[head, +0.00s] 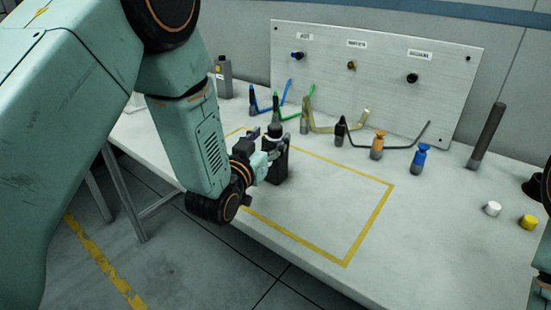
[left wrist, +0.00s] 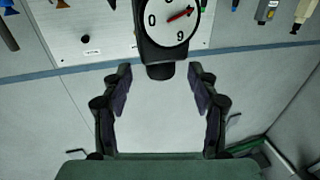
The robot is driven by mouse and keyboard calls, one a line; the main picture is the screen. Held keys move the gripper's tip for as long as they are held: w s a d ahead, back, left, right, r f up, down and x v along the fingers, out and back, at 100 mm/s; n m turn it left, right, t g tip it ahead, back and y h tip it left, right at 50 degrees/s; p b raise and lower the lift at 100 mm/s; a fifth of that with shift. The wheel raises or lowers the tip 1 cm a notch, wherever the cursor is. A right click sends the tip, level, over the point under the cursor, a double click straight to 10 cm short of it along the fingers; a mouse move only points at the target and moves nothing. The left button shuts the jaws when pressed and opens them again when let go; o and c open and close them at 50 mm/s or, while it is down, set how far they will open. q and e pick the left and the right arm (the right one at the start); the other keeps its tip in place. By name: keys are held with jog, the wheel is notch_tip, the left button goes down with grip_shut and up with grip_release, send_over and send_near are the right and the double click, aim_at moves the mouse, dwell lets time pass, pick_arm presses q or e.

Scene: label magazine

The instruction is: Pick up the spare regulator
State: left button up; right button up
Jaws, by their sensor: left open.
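The spare regulator appears to be the black block-shaped unit (head: 277,163) standing inside the yellow outline on the white bench. In the left wrist view it shows as a black body with a round white dial (left wrist: 178,18) and a red needle. My left gripper (head: 264,156) is at the regulator's left side in the head view. In the left wrist view my left gripper (left wrist: 160,73) is open, with the regulator's near end between or just beyond its fingertips. I cannot tell whether a finger touches it. My right gripper is not in view.
A yellow rectangle (head: 367,225) marks largely clear bench. Behind it stand several coloured hose fittings, including an orange one (head: 377,146) and a blue one (head: 419,159), before a metal panel (head: 380,75). White (head: 492,209) and yellow (head: 528,222) caps lie at the right.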

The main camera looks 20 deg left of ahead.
aim_at(272, 135)
pick_arm(q)
jog(key=w, duration=0.2)
jog(key=shift+w+f, duration=0.25)
jog(key=shift+w, duration=0.1)
jog(key=shift+w+d+r+b, duration=0.2)
jog(key=shift+w+d+b, duration=0.1)
jog(key=shift+w, duration=0.15)
jog(key=shift+a, duration=0.1)
jog(key=shift+w+f, duration=0.1)
jog(key=shift+c, duration=0.3)
grip_shut()
